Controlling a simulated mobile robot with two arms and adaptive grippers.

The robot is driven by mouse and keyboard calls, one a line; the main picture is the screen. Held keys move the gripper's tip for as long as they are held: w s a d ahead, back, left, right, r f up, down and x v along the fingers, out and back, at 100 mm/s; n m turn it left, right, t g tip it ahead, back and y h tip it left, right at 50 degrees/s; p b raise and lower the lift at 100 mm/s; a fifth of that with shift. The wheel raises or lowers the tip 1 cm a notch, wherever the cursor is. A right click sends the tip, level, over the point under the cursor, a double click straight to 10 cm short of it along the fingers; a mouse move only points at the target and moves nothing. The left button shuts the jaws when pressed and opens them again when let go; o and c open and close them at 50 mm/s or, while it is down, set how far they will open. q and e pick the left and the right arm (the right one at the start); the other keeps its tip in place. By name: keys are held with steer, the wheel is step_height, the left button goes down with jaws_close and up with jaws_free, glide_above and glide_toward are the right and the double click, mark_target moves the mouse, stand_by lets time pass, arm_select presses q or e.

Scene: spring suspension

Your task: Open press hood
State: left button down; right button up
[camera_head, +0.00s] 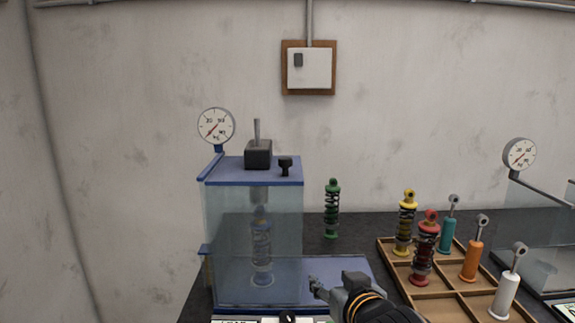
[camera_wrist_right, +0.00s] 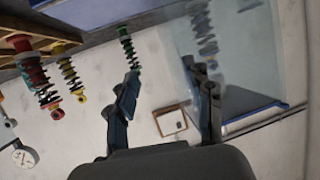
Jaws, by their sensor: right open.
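The press (camera_head: 255,172) has a blue frame and top plate, with a black block and a small black knob (camera_head: 285,164) on top. Its clear hood (camera_head: 285,225) stands closed around a pale spring shock absorber (camera_head: 262,250) upright inside. My right gripper (camera_head: 316,287) is low in front, by the hood's right side. In the right wrist view, its open fingers (camera_wrist_right: 165,85) have nothing seen between them. The right-hand finger overlaps the glass of the hood (camera_wrist_right: 245,65); I cannot tell whether they touch. My left gripper is not in view.
A green shock absorber (camera_head: 332,208) stands on the dark bench right of the press. A wooden tray (camera_head: 440,302) holds several coloured shock absorbers and cylinders. A gauge (camera_head: 216,125) rises behind the press. Another glass-walled device (camera_head: 530,240) is at far right.

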mark_target(287, 165)
steer(key=w+a+r+n+t+y, duration=0.1)
steer(key=a+r+t, duration=0.15)
steer(key=r, duration=0.75)
steer(key=w+a+r+t+y, duration=0.1)
steer(key=a+r+t, duration=0.15)
steer(key=r, duration=0.65)
steer(key=shift+g, duration=0.5)
steer(key=p+x, duration=0.1)
steer(key=x, duration=0.5)
steer(key=p+x, duration=0.1)
steer(key=x, duration=0.6)
steer(key=shift+a, duration=0.25)
jaws_close()
